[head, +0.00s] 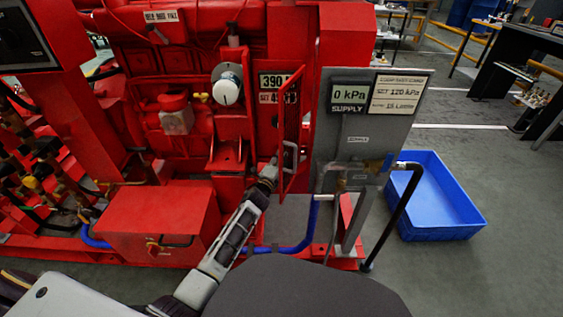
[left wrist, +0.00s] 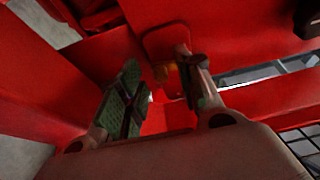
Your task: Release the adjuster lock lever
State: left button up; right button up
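My left arm reaches up from the bottom in the head view, and my left gripper (head: 282,160) is at the lower part of a narrow red upright frame (head: 292,135) on the machine. In the left wrist view, my left gripper (left wrist: 163,92) has its two fingers apart, with a gap between them. A red rounded tab (left wrist: 165,40) and a small orange-yellow piece (left wrist: 160,73) show just beyond the fingertips. I cannot tell whether either is the adjuster lock lever, or whether a finger touches them. No lever shows clearly in the head view. My right gripper is not in view.
A grey supply panel (head: 355,130) reading 0 kPa stands right of my gripper, with a black bent pipe (head: 400,215) beside it. A red box (head: 160,220) is at the left. A blue bin (head: 435,200) stands on the floor at the right.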

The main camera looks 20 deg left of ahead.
pick_arm(q)
grip_shut()
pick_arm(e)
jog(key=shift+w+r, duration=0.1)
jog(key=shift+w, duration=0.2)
pick_arm(q)
jog(key=shift+w+d+f+n+b, duration=0.2)
jog(key=shift+d+n+b, duration=0.25)
jog(key=shift+n+b, duration=0.6)
jog(key=shift+d+n+t+b, duration=0.3)
jog(key=shift+n+t+b, duration=0.25)
jog(key=shift+b, duration=0.3)
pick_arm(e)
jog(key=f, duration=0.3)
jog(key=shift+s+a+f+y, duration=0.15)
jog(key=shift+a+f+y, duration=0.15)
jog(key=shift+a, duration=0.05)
